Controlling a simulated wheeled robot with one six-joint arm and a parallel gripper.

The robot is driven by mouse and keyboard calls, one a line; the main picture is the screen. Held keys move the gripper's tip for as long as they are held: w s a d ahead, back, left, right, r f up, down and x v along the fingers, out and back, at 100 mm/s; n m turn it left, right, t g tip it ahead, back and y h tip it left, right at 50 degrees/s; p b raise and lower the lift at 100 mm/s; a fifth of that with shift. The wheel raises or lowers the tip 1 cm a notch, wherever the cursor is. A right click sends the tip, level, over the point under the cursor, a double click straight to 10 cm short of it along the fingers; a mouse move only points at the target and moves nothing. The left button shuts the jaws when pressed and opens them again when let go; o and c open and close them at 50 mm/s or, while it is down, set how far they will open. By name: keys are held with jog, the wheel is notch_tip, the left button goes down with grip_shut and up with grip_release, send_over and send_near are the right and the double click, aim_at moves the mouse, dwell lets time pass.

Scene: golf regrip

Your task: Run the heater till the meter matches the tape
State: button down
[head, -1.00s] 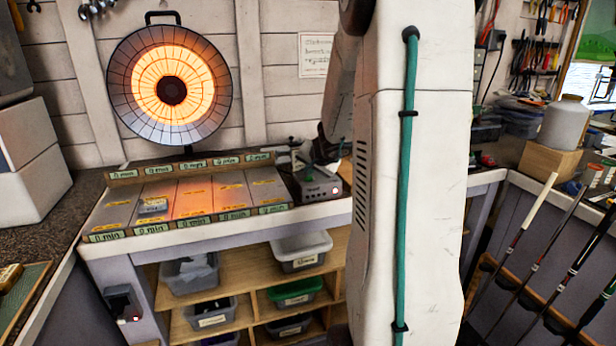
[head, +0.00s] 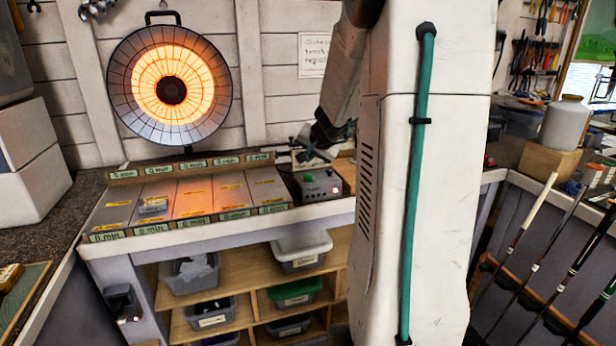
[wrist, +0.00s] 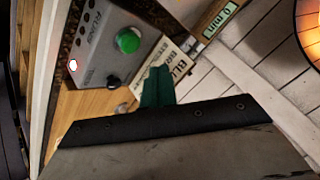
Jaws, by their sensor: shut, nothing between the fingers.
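The round heater (head: 172,88) on the wall glows orange. Yellow tape strips (head: 194,214) mark the panels. My gripper (wrist: 157,88) is shut and empty, beside the box and apart from the button as far as I can tell.
Labelled strips reading "0 min" (head: 152,228) edge the panels. Bins (head: 302,250) sit on shelves below. Golf clubs (head: 524,230) lean in a rack at the right. A white jug (head: 565,124) stands on a wooden block.

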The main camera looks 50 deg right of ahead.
jog(key=shift+r, duration=1.1)
jog(key=s+a+f+n+g+y, duration=0.1)
jog(key=s+a+n+g+y, duration=0.3)
jog(key=a, duration=0.8)
jog(key=s+a+f+n+y, duration=0.15)
jog(key=s+a, duration=0.45)
jog(key=a, duration=0.6)
jog(key=s+a+r+n+g+h, duration=0.1)
jog(key=s+a+r+n+g, duration=0.1)
jog(key=s+a+n, duration=0.6)
jog(key=shift+s+a+r+n+g, duration=0.4)
jog(key=shift+s+a+r, duration=0.2)
jog(key=shift+s+a, duration=2.75)
jog(key=shift+s+d+h, duration=0.25)
jog(key=shift+s+d, duration=0.05)
